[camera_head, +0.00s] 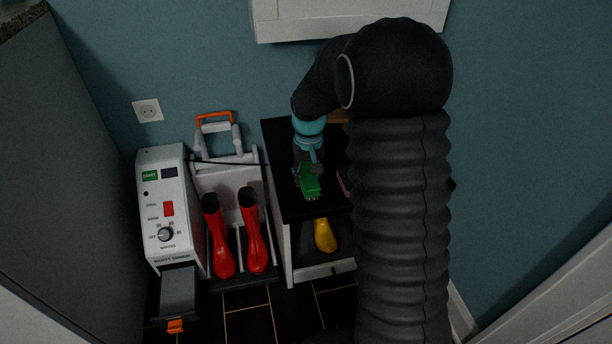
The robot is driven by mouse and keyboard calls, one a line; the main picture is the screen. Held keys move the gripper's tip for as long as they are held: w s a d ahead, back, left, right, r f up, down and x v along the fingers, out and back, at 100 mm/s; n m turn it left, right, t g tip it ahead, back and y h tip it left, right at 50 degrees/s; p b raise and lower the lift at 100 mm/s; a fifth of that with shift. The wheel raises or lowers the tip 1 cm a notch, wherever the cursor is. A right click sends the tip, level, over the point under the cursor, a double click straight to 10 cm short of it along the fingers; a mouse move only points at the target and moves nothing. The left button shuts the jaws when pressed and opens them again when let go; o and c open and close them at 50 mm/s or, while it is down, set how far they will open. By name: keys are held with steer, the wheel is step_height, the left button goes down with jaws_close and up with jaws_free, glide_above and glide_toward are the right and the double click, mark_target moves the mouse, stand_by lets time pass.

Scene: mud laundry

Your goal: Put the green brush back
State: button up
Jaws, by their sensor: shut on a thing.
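The green brush (311,183) is over the black top of a low cabinet (288,207), near its front left. My gripper (309,172) reaches down from above and is shut on the green brush. I cannot tell whether the brush touches the top or hangs just above it. My dark arm hides the right part of the cabinet top and whatever stands there.
A pinkish item (343,182) shows beside my arm on the cabinet top. A yellow boot (325,236) is in the cabinet's open shelf. Red boots (255,232) stand on a rack to the left, next to a white machine (165,207). A wall socket (148,110) is behind.

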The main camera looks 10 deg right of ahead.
steer(key=o, duration=1)
steer(key=shift+s+a, duration=0.1)
steer(key=shift+a, duration=0.1)
